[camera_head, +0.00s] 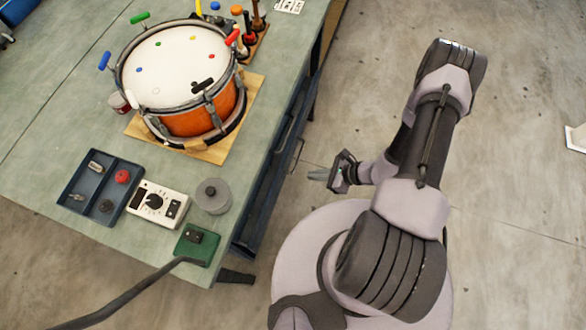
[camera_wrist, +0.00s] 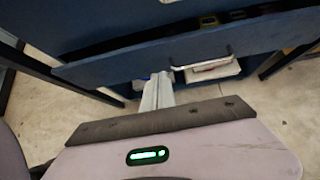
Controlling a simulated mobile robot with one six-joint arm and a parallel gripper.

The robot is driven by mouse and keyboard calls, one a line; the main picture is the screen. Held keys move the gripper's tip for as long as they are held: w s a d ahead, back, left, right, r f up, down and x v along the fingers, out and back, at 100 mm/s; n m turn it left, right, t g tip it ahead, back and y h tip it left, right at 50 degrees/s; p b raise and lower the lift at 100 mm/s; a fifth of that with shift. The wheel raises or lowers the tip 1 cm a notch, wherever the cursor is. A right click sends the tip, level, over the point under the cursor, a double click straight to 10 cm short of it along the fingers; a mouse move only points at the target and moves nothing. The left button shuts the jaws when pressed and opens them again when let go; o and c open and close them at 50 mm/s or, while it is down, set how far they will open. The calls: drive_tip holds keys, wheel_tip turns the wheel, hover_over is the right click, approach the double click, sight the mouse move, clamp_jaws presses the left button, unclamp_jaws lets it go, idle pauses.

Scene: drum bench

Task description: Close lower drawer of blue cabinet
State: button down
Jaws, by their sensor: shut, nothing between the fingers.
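The blue cabinet (camera_head: 246,236) is under the bench, and its side facing me is mostly hidden by the tabletop in the head view. A blue drawer front (camera_wrist: 115,68) crosses the wrist view, with a metal bar handle (camera_wrist: 203,63). Small yellow and dark items show behind its upper edge, so this drawer appears to stand partly open. I cannot tell for sure whether it is the lower drawer. My gripper (camera_head: 318,174) is shut and empty, off the bench's right side and apart from the handle in the head view. Its fingers (camera_wrist: 156,92) point toward the drawer front in the wrist view.
On the bench (camera_head: 60,155) stand an orange drum (camera_head: 198,122) on a wooden board, a blue tray (camera_head: 73,208) with small parts, a white meter (camera_head: 157,203), a grey round container (camera_head: 213,196) and a green block (camera_head: 198,246).

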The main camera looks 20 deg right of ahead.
sight(281, 172)
drive_tip(key=b+x, duration=0.1)
drive_tip(key=x, duration=0.2)
drive_tip(key=r+b+x, duration=0.1)
drive_tip(key=x, duration=0.2)
drive_tip(key=a+b+x, duration=0.1)
drive_tip(key=x, duration=0.2)
drive_tip(key=shift+w+a+r, duration=0.1)
drive_tip(key=shift+w+r, duration=0.1)
drive_tip(key=shift+w, duration=0.1)
drive_tip(key=shift+w+a+r, duration=0.1)
drive_tip(key=shift+w+a, duration=0.15)
drive_tip(key=shift+a, duration=0.05)
